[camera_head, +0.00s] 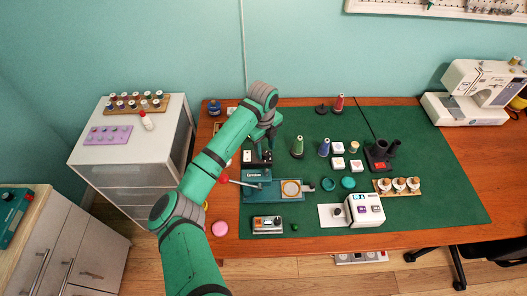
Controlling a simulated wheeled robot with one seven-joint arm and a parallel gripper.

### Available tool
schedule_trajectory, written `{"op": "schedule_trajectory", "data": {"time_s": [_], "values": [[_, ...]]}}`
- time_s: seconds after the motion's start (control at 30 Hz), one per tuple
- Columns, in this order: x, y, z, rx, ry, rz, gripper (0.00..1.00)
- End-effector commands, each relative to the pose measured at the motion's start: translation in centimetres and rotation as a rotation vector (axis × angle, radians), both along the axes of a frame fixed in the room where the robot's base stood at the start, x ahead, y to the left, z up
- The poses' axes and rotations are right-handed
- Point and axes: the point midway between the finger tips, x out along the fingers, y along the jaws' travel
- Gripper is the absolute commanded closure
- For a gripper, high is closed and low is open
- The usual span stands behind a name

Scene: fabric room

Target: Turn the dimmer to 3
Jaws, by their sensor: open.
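My arm reaches up from the bottom left to the back left of the green mat (436,185). My gripper (260,146) points down there, open, above or beside a small black and white device (250,158). The arm partly hides that area. A white plate with a round black knob (337,211) lies on the mat's front middle, right of and nearer than my gripper. It looks like the dimmer, but its numbers and the knob's setting are too small to read. My gripper is well apart from it.
A white box with buttons (368,209) stands right against the plate. Behind are teal round dishes (348,183) and white blocks (338,148). A teal device (270,190) and a small grey-teal box (267,224) lie left. Thread cones (297,148) stand behind. The mat's right side is clear.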

Motion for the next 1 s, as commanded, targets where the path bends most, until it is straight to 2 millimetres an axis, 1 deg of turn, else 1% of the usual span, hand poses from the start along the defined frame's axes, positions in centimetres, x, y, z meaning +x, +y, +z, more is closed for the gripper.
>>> {"op": "schedule_trajectory", "data": {"time_s": [0.03,0.2,0.3,0.43,0.6,0.9,0.97,1.0], "values": [[0.1,0.0,1.1,0.002,-0.004,-0.002,0.59],[-0.1,-0.3,4.4,0.001,-0.003,-0.008,0.59],[-0.2,-0.4,6.0,0.002,-0.001,-0.010,0.59],[-0.3,-0.6,7.6,0.001,0.000,-0.013,0.59],[-0.4,-0.6,8.4,0.002,0.002,-0.013,0.59],[-0.4,-0.6,8.5,0.001,0.002,-0.013,0.59],[-0.5,-1.0,8.3,-0.009,0.004,-0.019,0.59],[-0.7,-1.6,8.1,-0.025,0.007,-0.029,0.59]]}}
